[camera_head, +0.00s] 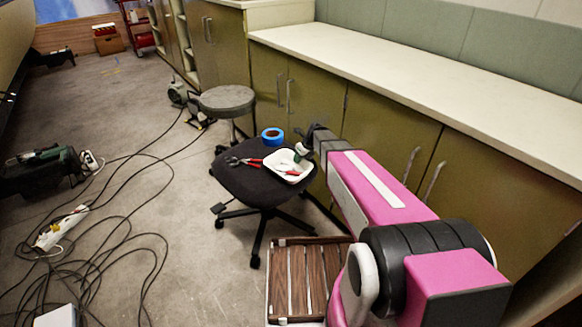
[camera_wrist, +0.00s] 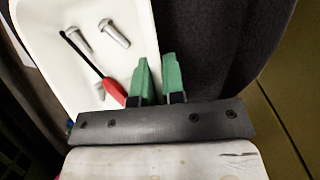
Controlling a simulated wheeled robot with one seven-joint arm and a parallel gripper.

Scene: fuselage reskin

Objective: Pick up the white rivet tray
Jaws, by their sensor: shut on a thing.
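The white rivet tray (camera_head: 279,157) is on the black office chair's seat, near its right side. In the wrist view the tray (camera_wrist: 128,14) fills the upper left and holds bolt-like rivets (camera_wrist: 114,33) and a red-handled tool (camera_wrist: 112,90). My gripper (camera_wrist: 158,66) has its two green fingers on either side of the tray's right wall and is shut on it. In the head view my gripper (camera_head: 299,152) is at the tray's far right edge. I cannot tell whether the tray is lifted off the seat.
Red-handled pliers (camera_head: 244,162) and a blue tape roll (camera_head: 272,136) lie on the black chair seat (camera_head: 245,181). A round grey stool (camera_head: 227,99) stands behind. Green cabinets (camera_head: 375,125) line the right. A slatted wooden crate (camera_head: 300,275) is in front. Cables (camera_head: 135,235) cover the left floor.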

